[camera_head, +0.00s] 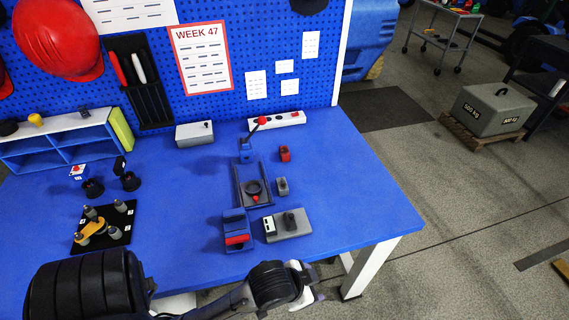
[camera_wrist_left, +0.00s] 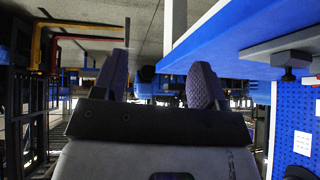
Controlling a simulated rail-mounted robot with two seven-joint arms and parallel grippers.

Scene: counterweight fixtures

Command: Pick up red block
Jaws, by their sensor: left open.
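A small red block (camera_head: 284,153) stands on the blue table, right of the centre fixture, with a dark notch or opening in it. My left arm comes in along the bottom of the head view. Its gripper (camera_head: 312,287) is at the table's front edge, mostly hidden behind the wrist and well away from the red block. In the left wrist view my left gripper (camera_wrist_left: 161,85) is open, with two ribbed fingers apart and nothing between them. The red block is not visible in that view. My right gripper is not in view.
A dark frame fixture (camera_head: 268,181), a small grey block (camera_head: 282,186), a blue fixture with a red part (camera_head: 236,230) and a grey plate (camera_head: 301,228) stand near the red block. A white power strip (camera_head: 291,119) lies behind. The table's right side is clear.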

